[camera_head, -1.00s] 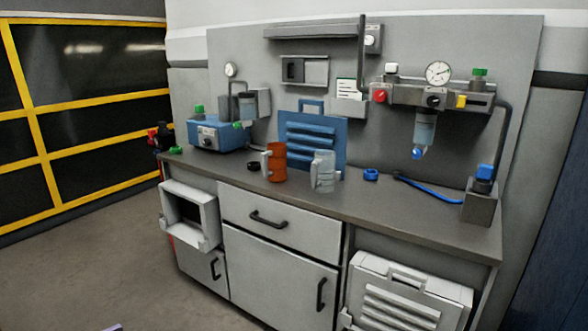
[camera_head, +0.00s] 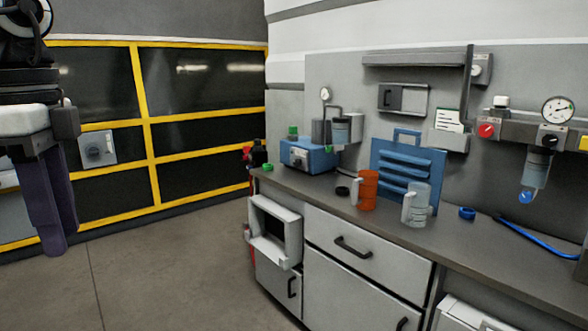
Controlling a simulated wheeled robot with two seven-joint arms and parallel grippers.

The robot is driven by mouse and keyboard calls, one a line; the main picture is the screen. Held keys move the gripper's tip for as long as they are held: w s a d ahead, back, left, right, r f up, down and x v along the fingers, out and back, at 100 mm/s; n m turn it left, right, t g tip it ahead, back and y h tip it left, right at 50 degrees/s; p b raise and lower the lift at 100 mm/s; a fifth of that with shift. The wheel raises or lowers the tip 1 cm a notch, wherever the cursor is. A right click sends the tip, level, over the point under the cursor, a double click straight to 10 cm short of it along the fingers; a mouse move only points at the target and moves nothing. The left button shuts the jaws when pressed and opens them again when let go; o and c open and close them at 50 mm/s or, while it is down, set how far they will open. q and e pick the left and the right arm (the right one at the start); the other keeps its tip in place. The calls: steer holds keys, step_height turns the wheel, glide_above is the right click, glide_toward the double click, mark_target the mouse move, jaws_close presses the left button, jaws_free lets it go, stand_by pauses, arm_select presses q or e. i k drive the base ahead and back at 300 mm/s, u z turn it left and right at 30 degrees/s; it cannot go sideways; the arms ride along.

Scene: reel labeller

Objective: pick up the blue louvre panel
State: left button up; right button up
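The blue louvre panel (camera_head: 408,160) stands upright on the counter, near the back wall. It has horizontal slats and a loop handle on its top edge. An orange mug (camera_head: 367,191) and a clear grey mug (camera_head: 417,206) stand in front of it and hide parts of its lower edge. My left gripper (camera_head: 62,240) hangs at the far left of the view with its dark purple fingers pointing down. It is far from the panel, and its fingers overlap in this view, so its opening cannot be told. My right gripper is out of view.
A blue box device (camera_head: 308,156) stands on the counter left of the panel. A blue ring (camera_head: 467,213) and a blue hose (camera_head: 535,238) lie to the right. A grey open-fronted box (camera_head: 276,230) juts from the cabinet front. The floor (camera_head: 170,270) before the counter is clear.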

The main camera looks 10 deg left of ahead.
mark_target(398, 164)
steer(key=u, duration=0.4)
steer(key=i, duration=2.6)
steer(key=z, duration=2.7)
steer(key=i, duration=0.55)
steer(key=z, duration=0.05)
